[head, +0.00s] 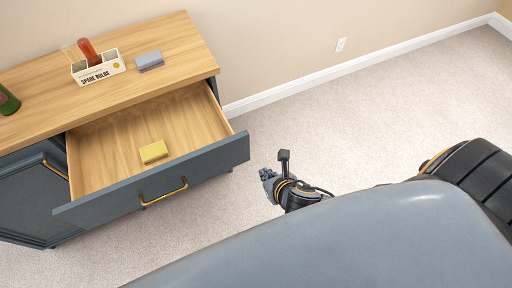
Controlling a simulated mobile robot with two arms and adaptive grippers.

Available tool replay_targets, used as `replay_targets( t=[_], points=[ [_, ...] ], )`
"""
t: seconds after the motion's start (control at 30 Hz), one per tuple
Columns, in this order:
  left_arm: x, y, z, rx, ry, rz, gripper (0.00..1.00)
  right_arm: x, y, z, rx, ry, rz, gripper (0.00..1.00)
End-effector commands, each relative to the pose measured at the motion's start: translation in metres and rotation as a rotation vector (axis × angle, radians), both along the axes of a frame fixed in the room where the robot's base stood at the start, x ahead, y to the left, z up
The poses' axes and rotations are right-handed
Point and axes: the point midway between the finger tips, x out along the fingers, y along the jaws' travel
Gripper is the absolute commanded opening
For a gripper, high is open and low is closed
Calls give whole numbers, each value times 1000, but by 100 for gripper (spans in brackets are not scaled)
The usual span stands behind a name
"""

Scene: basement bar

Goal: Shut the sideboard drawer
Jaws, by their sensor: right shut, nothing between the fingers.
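The sideboard (170,47) has a wooden top and blue-grey fronts and stands at the left. Its drawer (110,138) is pulled far out, with a blue-grey front (215,160) and a brass handle (164,193). A small yellow block (154,151) lies on the drawer's wooden floor. My right gripper (266,174) is shut and empty, to the right of the drawer front and apart from it, over the carpet. My left gripper is not in view.
On the sideboard top are a box labelled SPARE BULBS (99,70), a grey block (149,60) and a green bottle-like thing (7,100). A cupboard door (35,190) with a brass handle is left of the drawer. Carpet (340,120) to the right is clear up to the wall.

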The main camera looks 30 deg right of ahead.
Motion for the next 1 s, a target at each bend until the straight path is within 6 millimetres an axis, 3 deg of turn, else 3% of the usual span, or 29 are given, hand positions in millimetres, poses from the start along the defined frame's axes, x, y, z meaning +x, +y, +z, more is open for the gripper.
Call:
replay_targets(
  t=[0.4, 0.7, 1.0],
  points=[
    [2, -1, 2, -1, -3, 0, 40, 63, 0, -60, 1, -3, -2, 0],
    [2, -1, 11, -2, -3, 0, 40, 98, 1, -60, 2, -4, 1, 0],
    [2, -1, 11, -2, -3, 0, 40, 102, 0, -61, 1, -3, 2, 0]
  ],
)
